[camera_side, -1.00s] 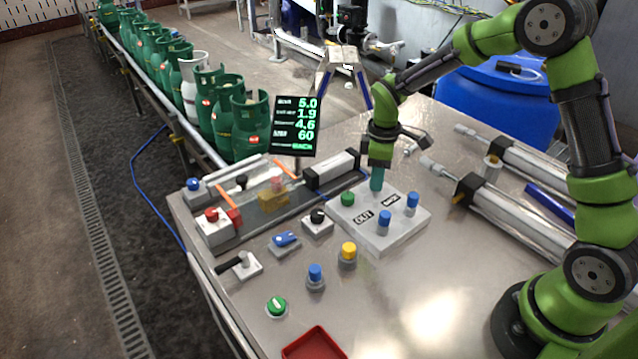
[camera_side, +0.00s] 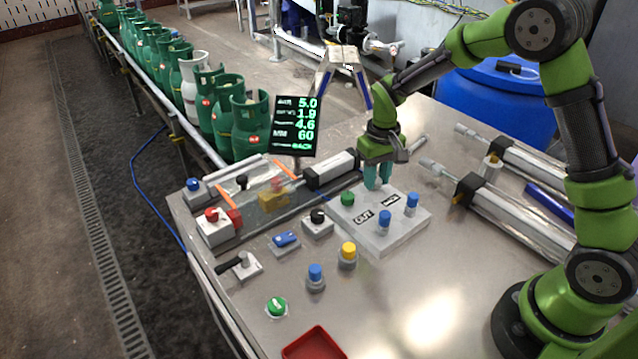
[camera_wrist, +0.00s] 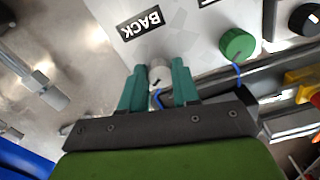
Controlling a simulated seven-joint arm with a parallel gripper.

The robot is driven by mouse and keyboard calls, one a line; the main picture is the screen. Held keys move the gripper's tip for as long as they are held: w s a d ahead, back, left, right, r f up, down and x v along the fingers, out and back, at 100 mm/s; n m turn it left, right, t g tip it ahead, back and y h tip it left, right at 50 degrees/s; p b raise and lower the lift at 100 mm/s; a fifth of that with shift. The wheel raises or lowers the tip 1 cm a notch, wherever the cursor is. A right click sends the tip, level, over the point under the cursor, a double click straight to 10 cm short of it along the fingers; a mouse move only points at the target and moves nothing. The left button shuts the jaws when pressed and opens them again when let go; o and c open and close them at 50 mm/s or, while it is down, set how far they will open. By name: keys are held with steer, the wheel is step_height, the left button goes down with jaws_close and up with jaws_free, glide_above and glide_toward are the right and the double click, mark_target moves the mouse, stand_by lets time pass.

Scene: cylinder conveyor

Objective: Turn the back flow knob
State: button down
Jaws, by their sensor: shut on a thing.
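The back flow knob (camera_wrist: 160,77) is a small round grey knob with a dark pointer line, beside the BACK label (camera_wrist: 140,24) in the wrist view. My gripper (camera_wrist: 158,82) is shut on it, with one teal finger on either side. A dark display (camera_side: 295,126) shows several green figures and the word BACK at the bottom.
On the panel stand a green knob (camera_side: 347,199) and two blue knobs (camera_side: 385,219) (camera_side: 412,201). Silver cylinders (camera_side: 510,213) lie to the right. A black knob (camera_side: 317,216), a yellow knob (camera_side: 348,250) and a red tray (camera_side: 314,344) are nearer the front.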

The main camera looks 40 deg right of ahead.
mark_target(377, 180)
steer(key=shift+m, duration=0.9)
steer(key=c, duration=0.8)
jaws_free()
steer(key=shift+r, duration=0.15)
step_height(377, 180, up, 17)
steer(key=shift+f, duration=0.15)
